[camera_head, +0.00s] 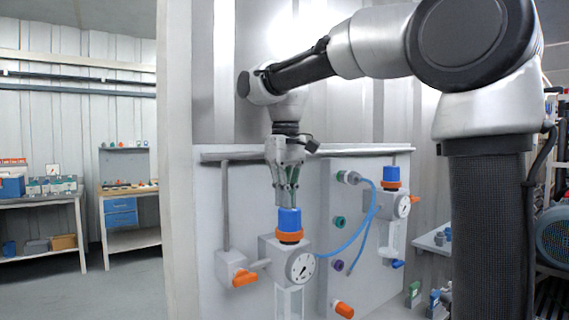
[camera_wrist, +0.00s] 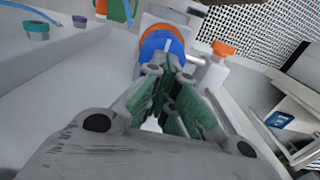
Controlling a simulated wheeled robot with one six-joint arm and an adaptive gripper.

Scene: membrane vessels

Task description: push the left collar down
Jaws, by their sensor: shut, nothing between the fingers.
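The left collar (camera_head: 289,220) is a blue cap with an orange ring below it, on top of a grey block with a round gauge (camera_head: 301,267). My gripper (camera_head: 287,204) points straight down over it, fingers shut and empty. The fingertips are at or just above the top of the blue cap; I cannot tell whether they touch. In the wrist view the blue collar (camera_wrist: 160,45) and its orange ring lie just beyond the fingertips (camera_wrist: 172,68), which partly cover the cap.
A second blue collar (camera_head: 391,178) with its gauge stands at the right of the panel. A blue hose (camera_head: 364,232) loops between the two units. Orange valve handles (camera_head: 245,279) stick out low on the panel. A rail runs along the panel's top edge behind my gripper.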

